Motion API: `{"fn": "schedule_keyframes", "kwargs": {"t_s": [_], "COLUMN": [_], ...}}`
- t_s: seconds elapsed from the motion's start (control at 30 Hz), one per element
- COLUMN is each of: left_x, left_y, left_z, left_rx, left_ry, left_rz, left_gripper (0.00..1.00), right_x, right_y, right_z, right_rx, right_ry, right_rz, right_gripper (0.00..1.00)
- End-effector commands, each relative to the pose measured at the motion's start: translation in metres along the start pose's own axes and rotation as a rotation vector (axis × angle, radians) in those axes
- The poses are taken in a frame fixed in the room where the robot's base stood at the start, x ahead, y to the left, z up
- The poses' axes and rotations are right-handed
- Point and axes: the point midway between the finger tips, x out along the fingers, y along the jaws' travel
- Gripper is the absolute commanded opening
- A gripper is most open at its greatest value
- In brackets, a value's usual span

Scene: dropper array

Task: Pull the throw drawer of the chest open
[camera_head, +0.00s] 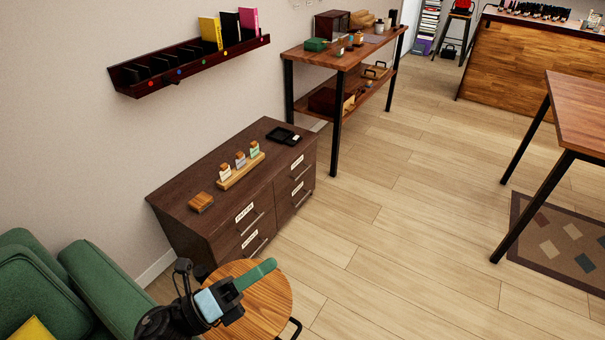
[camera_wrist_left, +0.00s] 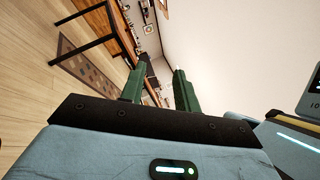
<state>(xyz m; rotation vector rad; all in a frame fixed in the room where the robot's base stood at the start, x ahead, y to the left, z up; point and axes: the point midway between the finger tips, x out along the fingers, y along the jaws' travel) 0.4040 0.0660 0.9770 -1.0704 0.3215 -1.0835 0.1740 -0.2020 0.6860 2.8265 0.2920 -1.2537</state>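The dark brown chest (camera_head: 185,205) stands against the wall, with several drawers in two columns. Each drawer front has a white label and a bar handle, and all look closed. The left column has an upper drawer (camera_head: 240,222) and a lower drawer (camera_head: 252,243). The right column has an upper drawer (camera_head: 296,171) and a lower drawer (camera_head: 298,190). The label words are too small to read, so I cannot tell which is the throw drawer. My left gripper (camera_head: 258,273) is in front of the chest, over the round stool. In the left wrist view its green fingers (camera_wrist_left: 157,88) are apart and empty.
A round wooden table (camera_head: 273,305) is under my left gripper. A green sofa (camera_head: 105,288) is at the left. A bottle rack (camera_head: 241,172), a wooden block (camera_head: 201,202) and a black tray (camera_head: 282,136) sit on the chest. Floor right of the chest is clear.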

Motion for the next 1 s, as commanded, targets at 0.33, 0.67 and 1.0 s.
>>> {"fn": "schedule_keyframes", "kwargs": {"t_s": [0.33,0.67,1.0], "left_x": [-0.138,-0.270,-0.291], "left_y": [0.097,0.118,0.115], "left_z": [-0.057,-0.182,-0.206], "left_rx": [-1.190,-1.897,-1.999], "left_ry": [-0.770,-1.415,-1.534], "left_rz": [0.328,0.500,0.520], "left_gripper": [0.32,0.32,0.32], "right_x": [-0.002,-0.004,-0.004], "right_y": [0.002,0.003,0.003], "right_z": [-0.015,-0.023,-0.023], "right_rx": [-0.005,-0.007,-0.007], "right_ry": [0.028,0.042,0.042], "right_rz": [0.004,0.007,0.007], "right_gripper": [0.00,0.00,0.00]}}
